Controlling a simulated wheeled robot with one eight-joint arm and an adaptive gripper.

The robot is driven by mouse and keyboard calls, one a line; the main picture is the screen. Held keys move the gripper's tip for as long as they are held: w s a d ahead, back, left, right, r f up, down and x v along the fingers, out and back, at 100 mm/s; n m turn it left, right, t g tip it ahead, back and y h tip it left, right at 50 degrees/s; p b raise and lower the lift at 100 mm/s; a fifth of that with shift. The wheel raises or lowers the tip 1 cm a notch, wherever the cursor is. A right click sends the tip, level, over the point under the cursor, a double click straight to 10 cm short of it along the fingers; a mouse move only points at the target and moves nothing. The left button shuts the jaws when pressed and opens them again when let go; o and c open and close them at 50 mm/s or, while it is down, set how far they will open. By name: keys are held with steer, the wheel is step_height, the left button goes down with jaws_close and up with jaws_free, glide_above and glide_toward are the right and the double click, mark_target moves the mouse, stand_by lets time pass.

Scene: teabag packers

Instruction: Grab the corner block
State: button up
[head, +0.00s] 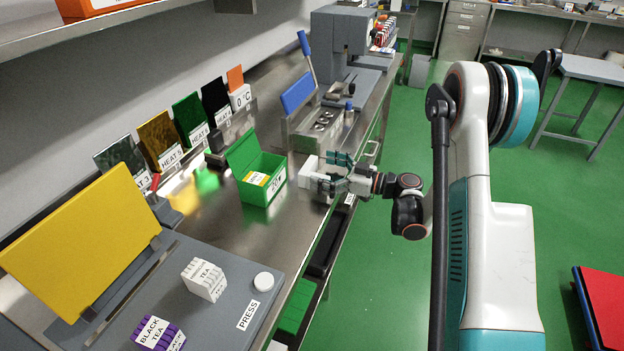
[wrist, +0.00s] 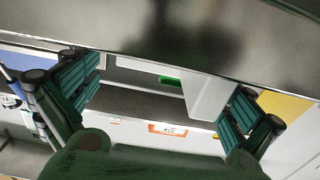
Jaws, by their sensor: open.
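A plain white block (head: 309,178), which looks like the corner block, sits at the front edge of the metal bench, just right of the green box. My gripper (head: 335,174) is open at the block's right side, its teal fingers spread. In the wrist view the white block (wrist: 205,97) shows between the open fingers of my gripper (wrist: 160,92), much nearer the right finger. I cannot tell whether that finger touches it. Part of the block is hidden behind the fingers in the head view.
An open green box (head: 262,190) with packets stands close left of the block. A grey press (head: 215,310) with tea boxes (head: 204,279) fills the near bench. A blue-handled device (head: 310,115) stands behind. The bench edge (wrist: 160,50) crosses the wrist view. Green floor is free to the right.

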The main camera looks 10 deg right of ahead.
steer(key=x, duration=0.2)
steer(key=shift+w+a, duration=0.15)
steer(key=shift+a, duration=0.1)
steer(key=shift+c, duration=0.6)
steer(key=c, duration=1)
steer(key=shift+r, duration=0.1)
